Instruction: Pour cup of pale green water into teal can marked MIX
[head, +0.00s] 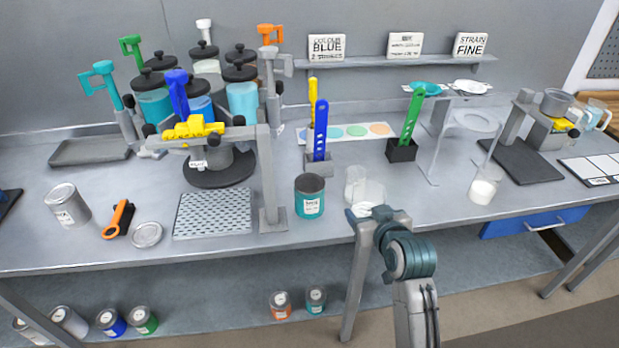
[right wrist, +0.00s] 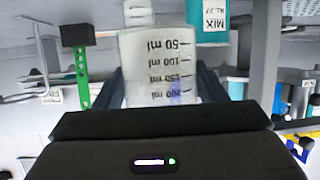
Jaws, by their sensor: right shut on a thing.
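The teal can (head: 310,197) stands upright and open on the bench, with a white label on its front. Its label reads MIX in the right wrist view (right wrist: 208,22). My right gripper (head: 372,214) is shut on a clear measuring cup (head: 364,187) just right of the can, apart from it. The right wrist view is upside down and shows the cup (right wrist: 158,65) between the fingers, its scale running from 50 to 200 ml. The cup looks about upright. Its contents look pale; their colour and level are hard to tell. My left gripper is not in view.
A blue strainer stick in a grey block (head: 318,166) stands behind the can, and a green one in a black block (head: 402,150) behind the cup. A grey stand (head: 268,180) and perforated plate (head: 213,213) are left of the can. A white cup (head: 482,191) stands at right.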

